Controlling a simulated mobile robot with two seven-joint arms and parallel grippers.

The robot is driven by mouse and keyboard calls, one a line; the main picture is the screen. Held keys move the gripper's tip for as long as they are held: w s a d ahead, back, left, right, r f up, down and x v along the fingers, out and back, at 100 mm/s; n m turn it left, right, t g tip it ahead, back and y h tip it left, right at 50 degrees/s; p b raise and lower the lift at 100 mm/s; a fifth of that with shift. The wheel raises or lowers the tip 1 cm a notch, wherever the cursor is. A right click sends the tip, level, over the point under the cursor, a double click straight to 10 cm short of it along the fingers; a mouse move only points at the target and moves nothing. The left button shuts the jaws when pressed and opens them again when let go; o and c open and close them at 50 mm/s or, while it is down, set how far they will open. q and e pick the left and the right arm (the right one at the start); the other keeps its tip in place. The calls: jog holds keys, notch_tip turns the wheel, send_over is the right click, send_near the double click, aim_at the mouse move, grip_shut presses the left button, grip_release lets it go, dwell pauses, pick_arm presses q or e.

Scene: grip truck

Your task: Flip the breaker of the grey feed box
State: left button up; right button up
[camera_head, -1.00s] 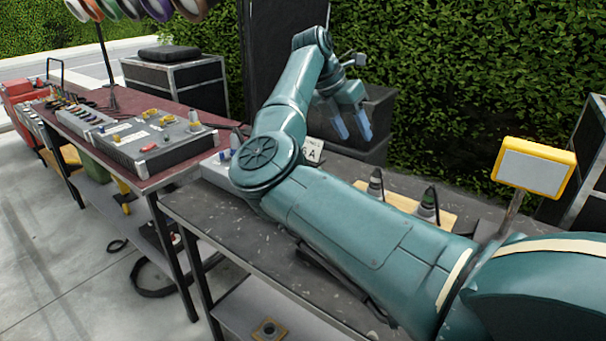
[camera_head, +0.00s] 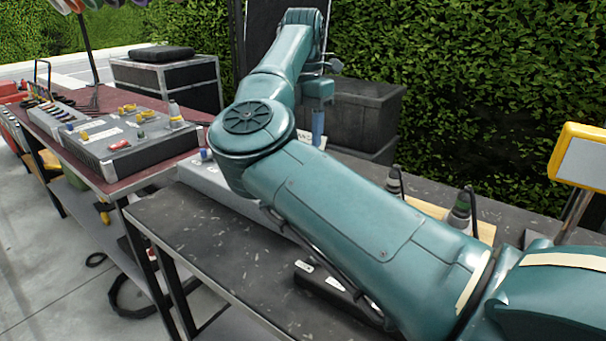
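A long light grey box (camera_head: 212,187) lies at the back left of the dark bench, mostly hidden behind my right arm. It may be the grey feed box; its breaker is not visible. Another grey box (camera_head: 130,152), with coloured connectors on top, stands on the red-topped table. My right gripper (camera_head: 318,124) points down beyond my arm's elbow, above the far part of the bench near a partly hidden white label. Only one blue finger shows clearly, so its opening cannot be told. My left gripper is out of view.
The dark bench (camera_head: 190,240) has clear room at its front left. A black bar-like item (camera_head: 325,285) lies under my arm. Connectors (camera_head: 460,212) stand by a wooden board at right, near a yellow-framed panel (camera_head: 585,155). A dark bin (camera_head: 365,110) stands behind.

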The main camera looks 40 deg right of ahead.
notch_tip(320, 180, down, 10)
jog(key=shift+r, duration=0.25)
jog(key=shift+c, duration=0.2)
